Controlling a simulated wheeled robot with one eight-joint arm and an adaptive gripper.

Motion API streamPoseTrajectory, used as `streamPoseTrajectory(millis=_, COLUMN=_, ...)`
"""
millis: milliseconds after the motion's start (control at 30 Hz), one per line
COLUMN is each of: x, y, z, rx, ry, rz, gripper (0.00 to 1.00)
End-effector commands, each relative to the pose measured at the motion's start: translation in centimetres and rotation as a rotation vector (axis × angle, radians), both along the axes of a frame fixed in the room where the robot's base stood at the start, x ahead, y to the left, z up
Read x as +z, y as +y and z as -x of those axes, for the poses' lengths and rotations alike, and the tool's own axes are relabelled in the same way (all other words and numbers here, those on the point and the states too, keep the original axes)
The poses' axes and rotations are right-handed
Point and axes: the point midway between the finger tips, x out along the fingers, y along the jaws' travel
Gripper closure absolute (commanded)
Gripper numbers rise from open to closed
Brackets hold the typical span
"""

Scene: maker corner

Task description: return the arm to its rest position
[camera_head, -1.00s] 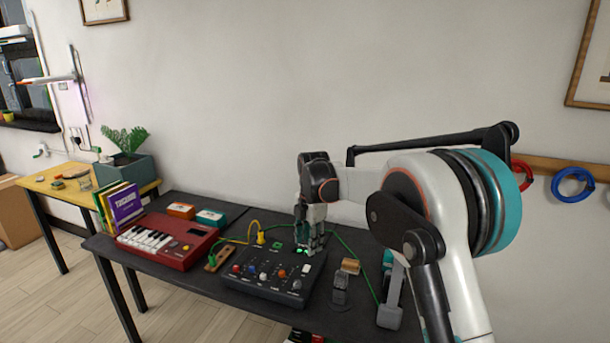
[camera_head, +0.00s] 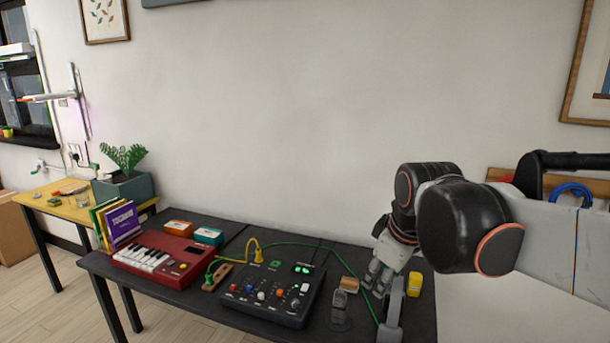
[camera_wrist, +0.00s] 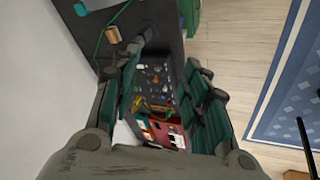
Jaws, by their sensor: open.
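My gripper (camera_head: 378,277) hangs over the right part of the dark table, fingers pointing down, with my arm reaching in from the right edge of the head view. In the wrist view my gripper (camera_wrist: 172,85) has its fingers spread apart with nothing between them. Through the gap I see the black control box (camera_wrist: 155,75) and the red keyboard (camera_wrist: 167,130) farther off. The fingertips are right of the black control box (camera_head: 272,297) in the head view. Whether they touch anything on the table is hard to tell there.
The red keyboard (camera_head: 160,259) stands left.

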Motion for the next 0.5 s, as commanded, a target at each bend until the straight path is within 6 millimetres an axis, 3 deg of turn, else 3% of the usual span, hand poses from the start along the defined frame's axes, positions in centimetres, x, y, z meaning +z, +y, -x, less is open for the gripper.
streamPoseTrajectory(millis=33, x=-0.2, y=-0.6, z=1.7, rx=-0.059, ry=-0.013, rz=-0.024, gripper=0.58)
streamPoseTrajectory(millis=300, x=-2.2, y=-3.0, z=9.4, rx=-0.397, ry=-0.089, rz=-0.182, gripper=0.58)
streamPoseTrajectory(millis=500, x=-4.6, y=-4.1, z=13.6, rx=-0.605, ry=-0.139, rz=-0.297, gripper=0.58)
